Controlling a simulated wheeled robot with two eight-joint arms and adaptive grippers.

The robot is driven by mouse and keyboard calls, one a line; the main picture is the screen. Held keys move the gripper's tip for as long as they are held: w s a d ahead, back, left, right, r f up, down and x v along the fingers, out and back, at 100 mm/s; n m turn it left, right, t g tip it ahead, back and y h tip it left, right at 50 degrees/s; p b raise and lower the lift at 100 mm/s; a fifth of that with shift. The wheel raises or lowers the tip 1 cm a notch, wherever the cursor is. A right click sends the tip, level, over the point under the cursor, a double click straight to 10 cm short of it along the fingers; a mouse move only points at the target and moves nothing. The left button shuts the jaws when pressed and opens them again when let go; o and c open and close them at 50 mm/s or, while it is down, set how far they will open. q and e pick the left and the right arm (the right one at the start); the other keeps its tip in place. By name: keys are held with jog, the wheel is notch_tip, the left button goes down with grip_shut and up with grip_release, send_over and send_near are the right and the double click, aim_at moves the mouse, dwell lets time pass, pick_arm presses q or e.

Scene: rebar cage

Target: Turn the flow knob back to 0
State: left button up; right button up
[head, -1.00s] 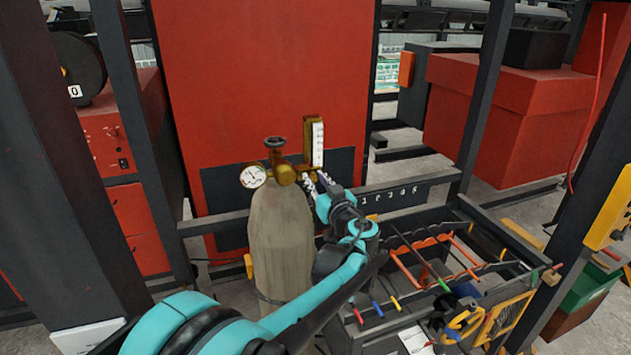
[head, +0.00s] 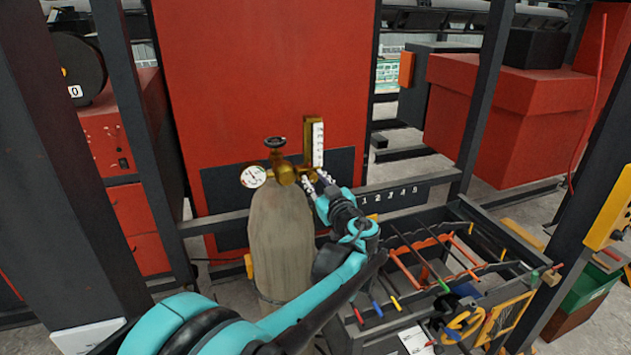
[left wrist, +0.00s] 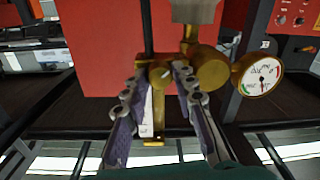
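The flow knob (left wrist: 160,75) is a small round brass knob with a pale mark on its face, on the brass regulator. In the head view it is hidden by my left gripper (head: 316,181). In the left wrist view, the two fingers of my left gripper (left wrist: 161,70) stand on either side of the knob, and their tips appear to touch it. The white flow scale (head: 317,145) stands upright on the regulator. It also shows in the left wrist view (left wrist: 148,112), partly behind a finger; its reading is too small to tell. My right gripper is in neither view.
The regulator sits on a tan gas cylinder (head: 282,240) with a round pressure gauge (head: 254,176) and a dark top handle (head: 276,142). A black tool rack (head: 440,265) stands to the right. A red panel (head: 265,70) is behind.

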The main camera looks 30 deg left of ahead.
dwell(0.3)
pick_arm(q)
jog(key=v, duration=1.2)
jog(key=s+f+m+g+h+b, duration=0.25)
jog(key=s+f+b, duration=0.2)
jog(key=f, duration=0.55)
jog(key=s+f+m+g+h+b, duration=0.1)
jog(key=s+f+m+h+b, duration=0.3)
jog(key=f, duration=0.6)
jog(key=s+d+f+m+h+b, duration=0.3)
jog(key=s+d+f+h+b, duration=0.1)
jog(key=f, duration=0.5)
jog(key=s+d+f+m+h+b, duration=0.3)
jog(key=s+d+f+b, duration=0.1)
jog(key=s+d+f, duration=0.3)
jog(key=shift+s+d+f+h+b, duration=0.15)
jog(key=shift+s+f+h+b, duration=0.2)
jog(key=shift+s+f, duration=0.55)
jog(key=shift+w+f, duration=0.1)
